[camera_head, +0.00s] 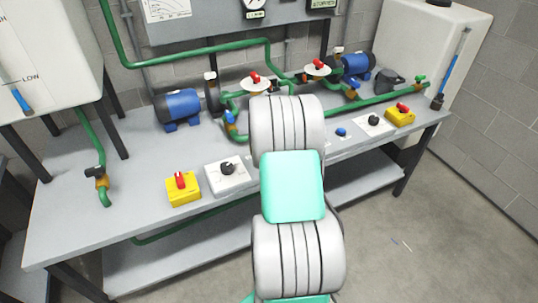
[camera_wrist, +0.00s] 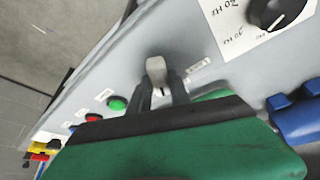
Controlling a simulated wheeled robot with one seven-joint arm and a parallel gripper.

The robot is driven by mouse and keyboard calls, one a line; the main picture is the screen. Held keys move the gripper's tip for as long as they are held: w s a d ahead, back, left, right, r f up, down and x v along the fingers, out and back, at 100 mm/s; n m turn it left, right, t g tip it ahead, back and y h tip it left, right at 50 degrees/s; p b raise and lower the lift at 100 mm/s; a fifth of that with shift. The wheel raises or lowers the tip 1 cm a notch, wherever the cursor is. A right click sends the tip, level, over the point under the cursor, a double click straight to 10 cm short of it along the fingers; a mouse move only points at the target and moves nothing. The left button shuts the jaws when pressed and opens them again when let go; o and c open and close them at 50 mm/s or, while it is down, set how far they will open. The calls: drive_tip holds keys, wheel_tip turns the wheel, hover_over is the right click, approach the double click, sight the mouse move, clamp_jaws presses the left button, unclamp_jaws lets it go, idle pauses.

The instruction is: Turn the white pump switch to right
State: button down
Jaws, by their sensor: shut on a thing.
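The white pump switch (camera_wrist: 156,68) shows in the wrist view as a small pale lever on the grey panel. My gripper (camera_wrist: 162,88) has its two dark fingers around the switch, one on each side, and is shut on it. The switch's lever stands roughly upright in the wrist picture. In the head view my arm covers the switch and the gripper.
A green button (camera_wrist: 117,103) and a red button (camera_wrist: 95,117) are left of the switch. A black dial (camera_wrist: 278,10) is at upper right. On the bench (camera_head: 130,205) stand yellow switch boxes (camera_head: 183,189), blue pumps (camera_head: 183,107) and green pipes behind my arm.

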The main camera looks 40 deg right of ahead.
drive_tip(key=m+g+b, duration=0.1)
drive_tip(key=m, duration=0.2)
drive_tip(key=shift+w+a+h, duration=0.1)
drive_tip(key=shift+h, duration=0.2)
drive_tip(key=shift+m, duration=0.4)
drive_tip(key=c, duration=1.2)
unclamp_jaws()
drive_tip(key=v, duration=0.8)
drive_tip(key=shift+w, duration=0.1)
